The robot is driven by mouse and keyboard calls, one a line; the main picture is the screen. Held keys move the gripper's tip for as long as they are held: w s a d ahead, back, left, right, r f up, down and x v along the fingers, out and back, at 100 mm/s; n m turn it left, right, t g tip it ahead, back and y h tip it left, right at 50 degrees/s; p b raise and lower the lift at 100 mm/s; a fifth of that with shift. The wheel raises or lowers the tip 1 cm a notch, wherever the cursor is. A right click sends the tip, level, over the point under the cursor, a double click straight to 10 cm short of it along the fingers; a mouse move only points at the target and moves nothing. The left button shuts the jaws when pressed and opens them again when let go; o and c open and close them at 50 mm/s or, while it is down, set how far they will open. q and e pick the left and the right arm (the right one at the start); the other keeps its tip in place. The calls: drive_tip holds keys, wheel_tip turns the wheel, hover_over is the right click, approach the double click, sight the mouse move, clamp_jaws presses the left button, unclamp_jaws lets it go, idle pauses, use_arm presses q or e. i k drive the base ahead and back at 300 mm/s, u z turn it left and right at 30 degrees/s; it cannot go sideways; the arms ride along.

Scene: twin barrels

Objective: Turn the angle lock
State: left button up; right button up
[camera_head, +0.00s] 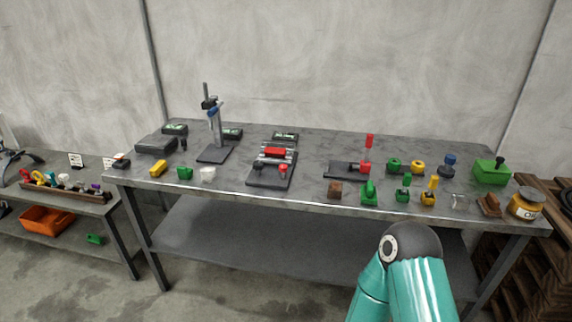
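No part on the grey metal workbench (310,202) can be made out for certain as the angle lock. A dark base plate carries a red block (274,153) and small red and dark knobs near the bench middle. Right of it, a low dark fixture (338,170) has a red part and an upright red-topped handle (369,141). A post stand (207,98) with a blue clamp part rises at left. A teal arm of mine is bent at the lower right, below the bench front. Neither gripper shows.
Green, yellow, brown and blue small parts line the bench's right side, with a green box (488,174) and an orange-yellow jar (526,205). Wooden pallets (524,250) stand at right. A lower side table holds an orange bin (45,219). The bench's lower shelf (240,240) looks bare.

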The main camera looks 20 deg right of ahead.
sight(282, 167)
drive_tip(key=i, duration=0.9)
